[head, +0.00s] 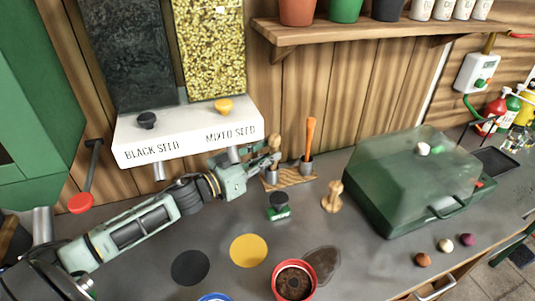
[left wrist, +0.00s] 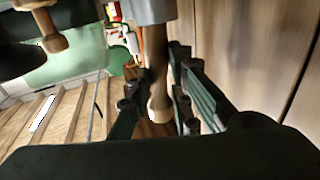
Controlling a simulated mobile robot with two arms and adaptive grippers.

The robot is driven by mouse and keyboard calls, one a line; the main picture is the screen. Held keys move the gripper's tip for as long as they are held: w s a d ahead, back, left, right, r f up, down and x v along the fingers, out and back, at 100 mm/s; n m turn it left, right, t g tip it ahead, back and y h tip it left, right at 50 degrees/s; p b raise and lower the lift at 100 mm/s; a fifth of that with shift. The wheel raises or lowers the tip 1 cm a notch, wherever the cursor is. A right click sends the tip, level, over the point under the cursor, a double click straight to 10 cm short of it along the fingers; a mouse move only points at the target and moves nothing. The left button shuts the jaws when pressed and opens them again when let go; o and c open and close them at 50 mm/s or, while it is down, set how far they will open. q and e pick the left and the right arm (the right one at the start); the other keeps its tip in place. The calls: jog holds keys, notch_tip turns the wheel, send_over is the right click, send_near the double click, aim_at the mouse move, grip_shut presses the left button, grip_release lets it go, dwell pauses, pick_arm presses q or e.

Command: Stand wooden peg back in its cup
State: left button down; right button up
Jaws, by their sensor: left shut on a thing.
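The wooden peg (left wrist: 157,75) is between the fingers of my left gripper (head: 268,160), which is shut on it above the left cup (head: 271,177) of a small wooden stand (head: 290,181). In the left wrist view the peg runs between the fingers (left wrist: 155,112) to a grey cup (left wrist: 150,10), where its far end is out of sight. I cannot tell how deep it sits in the cup. An orange-handled tool (head: 311,137) stands upright in the right cup (head: 306,163). My right gripper is not in view.
A turned wooden piece (head: 332,197) and a small dark-lidded green jar (head: 279,206) stand in front of the stand. A green case (head: 400,205) is to the right. The white seed dispenser (head: 190,133) is close behind my left arm. A red pot (head: 294,280) stands at the front.

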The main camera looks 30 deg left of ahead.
pick_arm(q)
jog(key=c, duration=1.5)
grip_release()
jog(key=shift+o, duration=0.2)
jog(key=o, duration=0.5)
jog(key=shift+o, duration=0.2)
jog(key=shift+s, duration=0.1)
